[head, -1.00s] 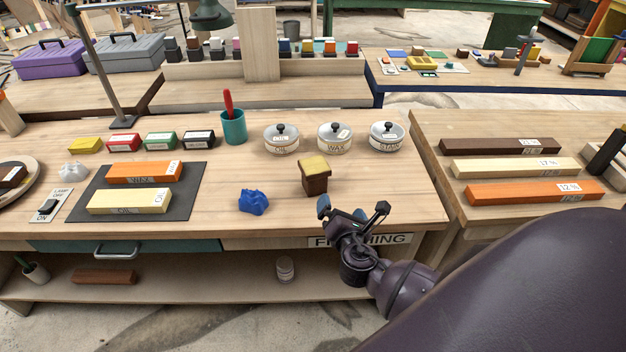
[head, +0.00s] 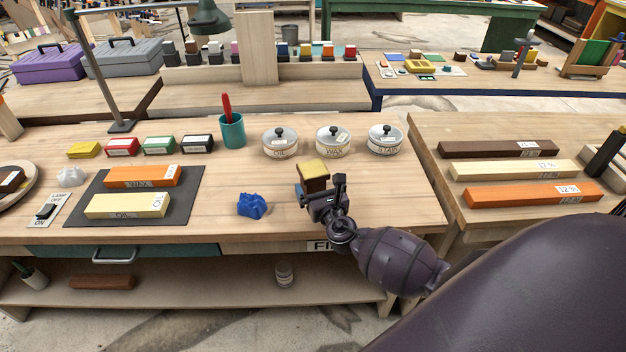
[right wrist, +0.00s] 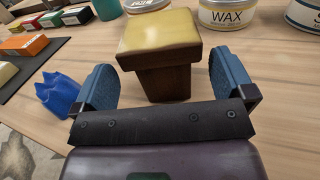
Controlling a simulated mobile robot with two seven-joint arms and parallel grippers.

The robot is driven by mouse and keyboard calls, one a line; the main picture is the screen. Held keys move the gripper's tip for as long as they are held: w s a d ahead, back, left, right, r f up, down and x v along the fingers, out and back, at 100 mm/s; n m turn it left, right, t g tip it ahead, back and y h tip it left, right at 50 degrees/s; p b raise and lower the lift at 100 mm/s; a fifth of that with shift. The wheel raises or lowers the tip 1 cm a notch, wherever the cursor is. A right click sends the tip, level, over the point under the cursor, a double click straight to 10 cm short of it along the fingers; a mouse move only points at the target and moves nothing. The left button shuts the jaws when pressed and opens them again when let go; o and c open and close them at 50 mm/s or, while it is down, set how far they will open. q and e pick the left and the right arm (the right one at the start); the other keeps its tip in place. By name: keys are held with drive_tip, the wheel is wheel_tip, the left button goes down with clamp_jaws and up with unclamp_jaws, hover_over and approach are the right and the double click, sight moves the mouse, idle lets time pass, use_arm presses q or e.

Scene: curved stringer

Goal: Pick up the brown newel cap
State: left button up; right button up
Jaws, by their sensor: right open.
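The brown newel cap (head: 312,171) stands on the finishing bench, a dark brown block with a wider yellowish top. In the head view my right gripper (head: 322,188) is at its near side and hides its lower part. In the right wrist view the newel cap (right wrist: 160,50) stands ahead, upright, between the lines of the two blue fingers. My right gripper (right wrist: 165,85) is open, with gaps between each finger and the cap's narrower lower body. The fingertips appear close to the cap's near face; I cannot tell whether they reach past it. My left gripper is not in view.
A crumpled blue cloth (head: 252,205) lies left of the cap. Three round tins, including the wax tin (head: 333,142), stand behind it. A teal cup (head: 232,131) is further left. A dark mat (head: 188,207) holds two labelled blocks. Bare bench lies right of the cap.

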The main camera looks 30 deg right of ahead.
sight(313, 175)
drive_tip(key=shift+x, duration=2.35)
drive_tip(key=shift+r, duration=0.15)
drive_tip(key=shift+c, duration=0.3)
drive_tip(key=c, duration=0.9)
